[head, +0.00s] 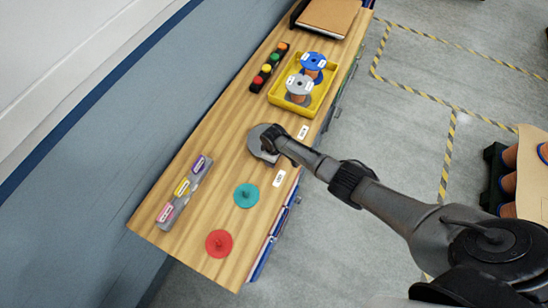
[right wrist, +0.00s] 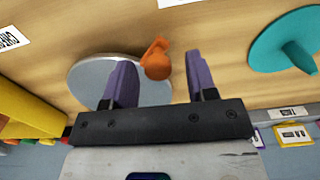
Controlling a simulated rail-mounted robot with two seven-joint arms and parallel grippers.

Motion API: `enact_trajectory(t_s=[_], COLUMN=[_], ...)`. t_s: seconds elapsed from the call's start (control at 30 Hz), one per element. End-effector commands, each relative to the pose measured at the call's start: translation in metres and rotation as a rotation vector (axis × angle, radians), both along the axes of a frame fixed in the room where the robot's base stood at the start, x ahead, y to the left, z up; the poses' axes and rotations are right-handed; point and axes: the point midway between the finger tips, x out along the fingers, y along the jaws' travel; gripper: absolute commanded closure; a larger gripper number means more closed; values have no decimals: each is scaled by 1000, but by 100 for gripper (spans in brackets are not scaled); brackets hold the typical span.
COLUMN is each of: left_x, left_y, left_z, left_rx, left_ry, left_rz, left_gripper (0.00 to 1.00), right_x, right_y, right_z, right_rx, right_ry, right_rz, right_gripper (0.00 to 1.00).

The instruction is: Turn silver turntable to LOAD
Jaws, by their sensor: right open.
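The silver turntable (head: 254,143) is a flat grey disc on the wooden bench, partly hidden under my right gripper (head: 270,143) in the head view. In the right wrist view the silver turntable (right wrist: 88,85) lies at the left, with an orange peg (right wrist: 157,62) near its right edge. My right gripper (right wrist: 158,75) is open, its two purple fingers spread with the peg showing between them, closer to the left finger. I cannot tell whether a finger touches it. Two white labels, (head: 303,132) and (head: 279,178), lie beside the disc; their words are unreadable. My left gripper is not in view.
A teal disc (head: 247,196) and a red disc (head: 219,243) lie nearer the bench's (head: 215,135) front end. A yellow tray (head: 273,98) with spools and a black strip of coloured buttons (head: 268,68) stand beyond. A grey block (head: 184,190) with coloured labels sits left.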

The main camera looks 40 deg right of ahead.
Motion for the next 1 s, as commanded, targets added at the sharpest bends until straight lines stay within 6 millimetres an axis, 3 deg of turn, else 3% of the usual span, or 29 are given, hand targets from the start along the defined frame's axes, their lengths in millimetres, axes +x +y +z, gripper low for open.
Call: enact_trajectory(t_s=[0.27, 0.7, 1.0], left_x=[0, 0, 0], left_y=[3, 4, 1], left_z=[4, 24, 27], left_rx=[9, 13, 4], left_ry=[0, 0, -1], left_rz=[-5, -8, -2], left_gripper=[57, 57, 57], right_x=[0, 0, 0], right_y=[-1, -1, -1], right_z=[9, 90, 128], right_rx=[0, -1, 0], right_ry=[-2, -4, -1], right_rz=[0, 2, 0], right_gripper=[48, 48, 48])
